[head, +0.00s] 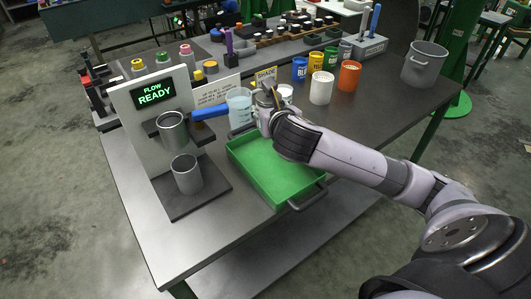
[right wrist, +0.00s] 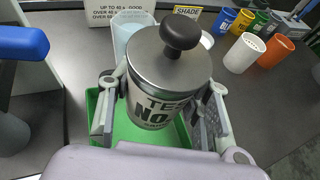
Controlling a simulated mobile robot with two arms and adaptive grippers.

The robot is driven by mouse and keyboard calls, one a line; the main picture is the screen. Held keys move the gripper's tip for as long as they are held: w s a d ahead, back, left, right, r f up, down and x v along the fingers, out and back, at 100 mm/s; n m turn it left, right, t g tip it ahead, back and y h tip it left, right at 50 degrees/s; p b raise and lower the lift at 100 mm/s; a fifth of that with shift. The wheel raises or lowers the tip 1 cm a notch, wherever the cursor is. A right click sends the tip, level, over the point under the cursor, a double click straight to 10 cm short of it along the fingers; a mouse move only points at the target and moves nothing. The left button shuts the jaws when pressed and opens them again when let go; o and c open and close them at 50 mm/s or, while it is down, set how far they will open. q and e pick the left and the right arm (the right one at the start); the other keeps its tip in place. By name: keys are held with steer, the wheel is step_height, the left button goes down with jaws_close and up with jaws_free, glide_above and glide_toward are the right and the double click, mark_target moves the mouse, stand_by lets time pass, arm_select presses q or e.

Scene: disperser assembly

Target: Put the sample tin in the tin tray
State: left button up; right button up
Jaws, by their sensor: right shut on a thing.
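My right gripper (head: 266,108) is shut on the sample tin (right wrist: 152,108), a metal tin with a grey lid, a dark knob and black "TEST NO" lettering. In the right wrist view its fingers (right wrist: 165,105) clasp the tin from both sides, and the tin looks upright. In the head view the gripper hides most or all of the tin. The green tray (head: 262,179) lies below and in front of the gripper; its green floor also shows under the tin in the right wrist view (right wrist: 98,103). I cannot tell whether the tin touches the tray. My left gripper is out of view.
A flow stand (head: 125,102) reading "READY", with a blue lever (head: 210,113) and a metal cup (head: 187,175), stands left of the tray. A clear beaker (head: 239,105), a white cup (head: 321,88) and an orange cup (head: 348,76) stand behind.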

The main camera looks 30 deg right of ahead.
steer(key=f+b, duration=0.1)
steer(key=f, duration=0.8)
steer(key=shift+a, duration=0.2)
step_height(320, 180, down, 3)
steer(key=shift+f, duration=0.5)
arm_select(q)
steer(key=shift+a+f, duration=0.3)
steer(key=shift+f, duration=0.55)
arm_select(e)
steer(key=shift+f, duration=0.1)
steer(key=o, duration=1.1)
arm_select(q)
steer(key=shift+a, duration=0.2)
arm_select(e)
steer(key=shift+o, duration=1.3)
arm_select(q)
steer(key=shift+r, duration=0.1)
arm_select(e)
steer(key=v, duration=1.2)
